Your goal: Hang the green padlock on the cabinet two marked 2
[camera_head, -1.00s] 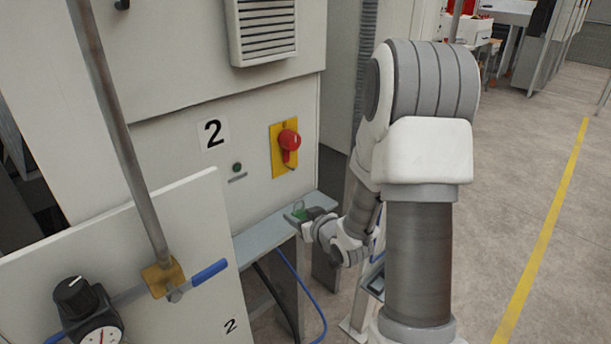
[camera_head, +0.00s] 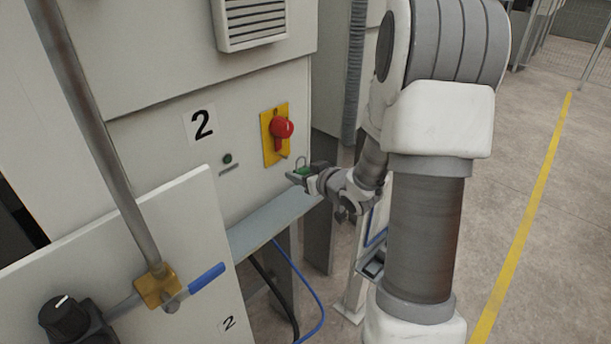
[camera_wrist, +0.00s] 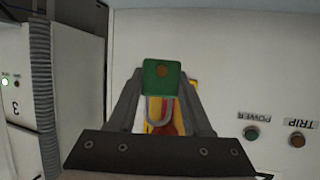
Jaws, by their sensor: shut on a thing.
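The green padlock (camera_wrist: 162,77) is in my gripper (camera_wrist: 160,85), between its two fingers, with its grey shackle (camera_wrist: 160,118) showing below the body in the wrist view. In the head view the padlock (camera_head: 302,169) is small, at the tip of my gripper (camera_head: 298,174), above a narrow ledge. Cabinet two (camera_head: 160,150) is the pale panel marked with a black 2 (camera_head: 202,125). Its red rotary switch (camera_head: 282,128) sits on a yellow plate (camera_head: 268,148), up and left of my gripper. In the wrist view the switch (camera_wrist: 172,128) is partly hidden behind the padlock.
The ledge (camera_head: 275,220) runs below the panel. A pipe (camera_head: 95,130) and a valve with a blue handle (camera_head: 206,277) stand at the left front. A blue hose (camera_head: 315,300) hangs below the ledge. The floor at the right is open.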

